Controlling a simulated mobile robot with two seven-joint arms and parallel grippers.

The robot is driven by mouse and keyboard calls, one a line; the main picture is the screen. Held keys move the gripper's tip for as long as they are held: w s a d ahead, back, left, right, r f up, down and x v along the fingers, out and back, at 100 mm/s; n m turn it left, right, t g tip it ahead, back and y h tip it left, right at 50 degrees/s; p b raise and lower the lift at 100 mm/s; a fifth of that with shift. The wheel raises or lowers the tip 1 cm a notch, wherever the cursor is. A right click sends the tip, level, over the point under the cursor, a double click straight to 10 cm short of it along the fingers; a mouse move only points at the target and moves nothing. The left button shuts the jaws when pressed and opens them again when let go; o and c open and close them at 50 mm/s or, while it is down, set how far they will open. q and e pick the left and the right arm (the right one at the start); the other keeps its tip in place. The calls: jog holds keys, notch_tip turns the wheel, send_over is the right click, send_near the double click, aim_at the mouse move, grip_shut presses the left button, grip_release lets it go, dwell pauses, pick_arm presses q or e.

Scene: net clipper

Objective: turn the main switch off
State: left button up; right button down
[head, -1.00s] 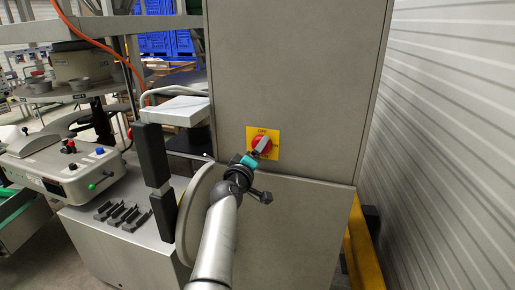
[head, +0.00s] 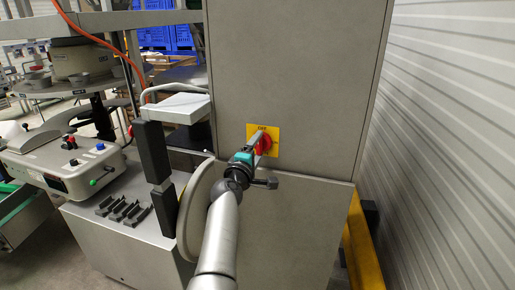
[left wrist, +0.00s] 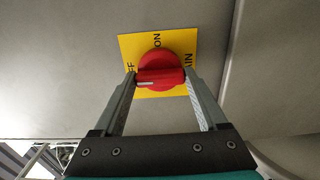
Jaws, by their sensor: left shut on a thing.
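The main switch is a red rotary knob (head: 265,145) on a yellow plate (head: 275,131) on the grey cabinet's front. In the left wrist view the red knob (left wrist: 160,62) has its handle bar lying crosswise, a white mark near its left end toward the partly hidden "OFF" lettering. "ON" is at the top of the yellow plate (left wrist: 128,43) there. My left gripper (head: 257,141) reaches the knob in the head view. In the wrist view my left gripper (left wrist: 160,77) is shut on the handle bar, one finger at each end. My right gripper is not in view.
The grey cabinet (head: 290,60) fills the middle, with a ribbed white wall (head: 450,130) to its right. A round grey disc (head: 192,215) and dark upright blocks (head: 155,150) stand left of my arm. A control box (head: 65,165) is further left.

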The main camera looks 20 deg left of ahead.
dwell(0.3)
pick_arm(q)
jog(key=o, duration=1.3)
jog(key=shift+s, duration=0.15)
